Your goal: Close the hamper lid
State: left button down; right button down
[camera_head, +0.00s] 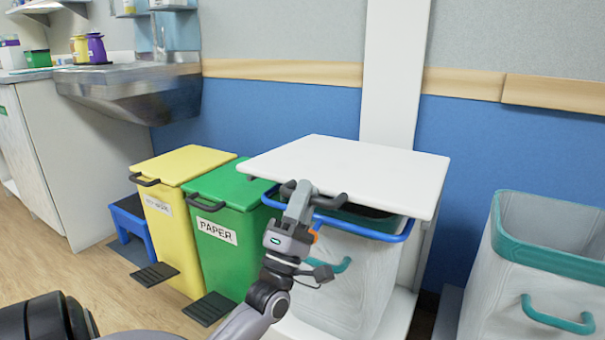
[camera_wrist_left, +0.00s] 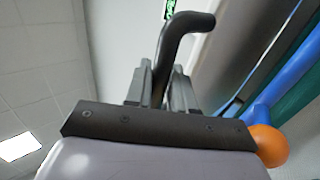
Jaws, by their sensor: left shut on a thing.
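The hamper (camera_head: 352,275) is a white bag in a frame with a blue rim (camera_head: 385,236), right of the middle in the head view. Its white lid (camera_head: 350,165) lies almost flat above the rim, with a dark gap between them at the front. A dark handle (camera_head: 329,202) sits at the lid's front edge. My left gripper (camera_head: 299,190) is shut on the lid handle. In the left wrist view the fingers (camera_wrist_left: 160,85) are on both sides of the dark curved handle (camera_wrist_left: 180,28), and the blue rim (camera_wrist_left: 285,85) shows at right. My right gripper is not in view.
A green PAPER bin (camera_head: 225,240) and a yellow bin (camera_head: 180,165), both lidded with pedals, stand left of the hamper. An open white hamper with a teal rim (camera_head: 545,258) stands at right. A blue step stool (camera_head: 130,215) and a sink counter (camera_head: 40,150) are farther left.

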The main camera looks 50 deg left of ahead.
pick_arm(q)
jog(key=shift+f+h, duration=0.3)
jog(key=shift+f, duration=1.15)
jog(key=shift+d+f, duration=0.1)
jog(key=shift+f, duration=0.05)
jog(key=c, duration=1.1)
grip_release()
jog(key=shift+s, duration=0.1)
jog(key=v, duration=0.7)
jog(key=shift+p, duration=0.3)
